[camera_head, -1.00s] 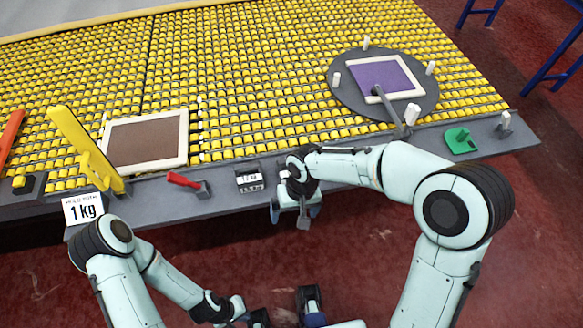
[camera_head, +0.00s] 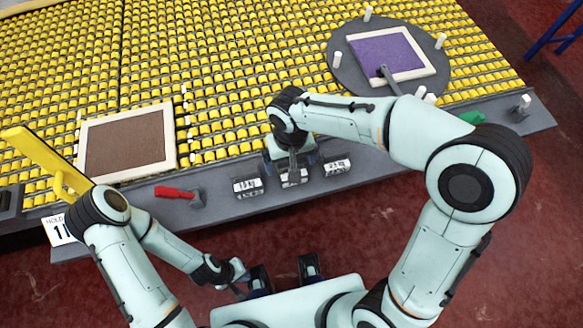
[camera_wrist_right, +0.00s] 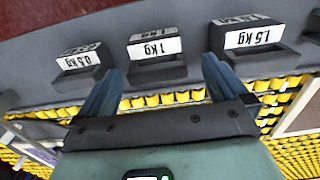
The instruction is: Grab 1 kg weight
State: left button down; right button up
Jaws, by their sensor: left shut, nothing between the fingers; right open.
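The 1 kg weight (camera_wrist_right: 155,68) is a dark grey block with a white label. It sits between the 0.5 kg weight (camera_wrist_right: 80,65) and the 1.5 kg weight (camera_wrist_right: 255,40) on the grey ledge. In the head view it is partly hidden by my right gripper (camera_head: 292,168). In the right wrist view the open fingers (camera_wrist_right: 163,78) point at it, one toward each side; contact cannot be told. My left gripper (camera_head: 238,275) is shut and empty, low in front of the bench.
A sign (camera_head: 59,231) reads "HOLD 1", partly hidden. A brown framed panel (camera_head: 128,143) and a purple panel on a round turntable (camera_head: 345,75) rest on yellow rollers.

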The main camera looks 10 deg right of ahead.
jog(key=f, duration=0.7)
jog(key=shift+w+d, duration=0.3)
jog(key=shift+w, duration=0.1)
jog(key=shift+w+r, duration=0.1)
jog(key=c, duration=1.8)
